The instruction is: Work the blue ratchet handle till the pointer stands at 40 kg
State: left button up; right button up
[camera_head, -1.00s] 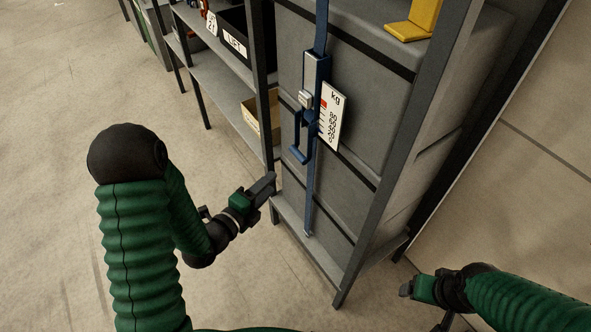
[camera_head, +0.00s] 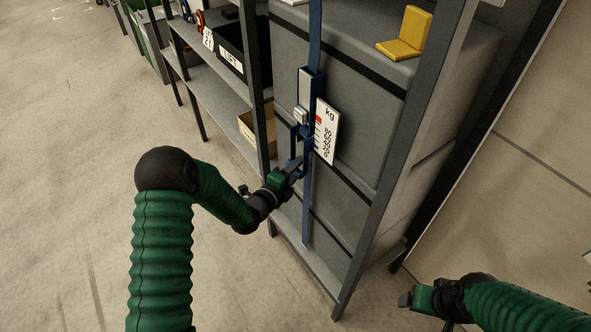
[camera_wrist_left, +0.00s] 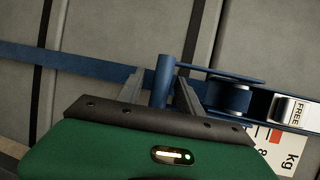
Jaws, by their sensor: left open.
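The blue ratchet handle (camera_head: 294,146) hangs on a blue strap (camera_head: 308,215) across grey stacked floats. My left gripper (camera_head: 296,166) is at the lower end of the handle. In the left wrist view my left gripper (camera_wrist_left: 158,88) is open, with the handle's upright blue bar (camera_wrist_left: 163,75) between its two fingers, apart from both as far as I see. The kg scale plate (camera_head: 326,132) is right of the ratchet, with a red mark near its top; I cannot make out the pointer's reading. My right gripper (camera_head: 405,299) is low at right, away from the rack; its jaws are unclear.
A silver catch marked FREE (camera_wrist_left: 293,110) is on the ratchet body. Dark rack posts (camera_head: 379,180) flank the floats. A yellow bracket (camera_head: 405,38) lies on top. A LIFT bin (camera_head: 231,63) and cardboard box (camera_head: 247,130) are on the left shelves. Floor at left is clear.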

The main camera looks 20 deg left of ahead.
pick_arm(q)
grip_shut()
jog(key=shift+s+f, duration=0.1)
jog(key=shift+f, duration=0.15)
dwell(1.0)
